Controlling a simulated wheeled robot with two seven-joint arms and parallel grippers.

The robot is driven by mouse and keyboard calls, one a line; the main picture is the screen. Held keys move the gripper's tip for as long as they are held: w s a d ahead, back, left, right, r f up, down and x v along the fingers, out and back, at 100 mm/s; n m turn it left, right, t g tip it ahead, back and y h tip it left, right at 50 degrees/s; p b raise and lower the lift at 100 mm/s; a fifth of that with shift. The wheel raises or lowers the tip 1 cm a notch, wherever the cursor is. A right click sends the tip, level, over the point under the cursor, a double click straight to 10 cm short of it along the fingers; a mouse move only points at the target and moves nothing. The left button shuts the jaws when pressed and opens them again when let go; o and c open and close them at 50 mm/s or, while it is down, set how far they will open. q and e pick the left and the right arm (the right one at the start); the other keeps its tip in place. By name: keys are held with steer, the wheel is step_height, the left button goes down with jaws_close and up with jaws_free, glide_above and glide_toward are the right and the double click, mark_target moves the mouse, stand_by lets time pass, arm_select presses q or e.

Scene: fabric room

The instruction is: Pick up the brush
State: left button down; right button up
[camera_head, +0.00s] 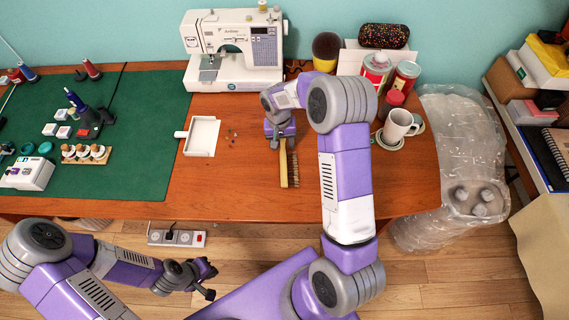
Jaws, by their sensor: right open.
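The brush (284,170) lies on the wooden table, with a light wooden handle pointing toward the front and dark bristles along its right side. My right gripper (276,143) is over the table at the brush's far end and hides that end. Its jaws are open; whether the fingers touch the brush cannot be made out. My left gripper (207,280) is off the table, low in front of its front edge, with dark fingers spread apart and nothing between them.
A white dustpan (202,136) lies left of the brush, with small bits (232,136) beside it. A white sewing machine (232,50) stands behind. A white mug (397,126) and several cans stand to the right. The green mat (140,120) covers the left side.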

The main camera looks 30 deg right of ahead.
steer(key=shift+f, duration=0.25)
steer(key=shift+r, duration=0.1)
jaws_close()
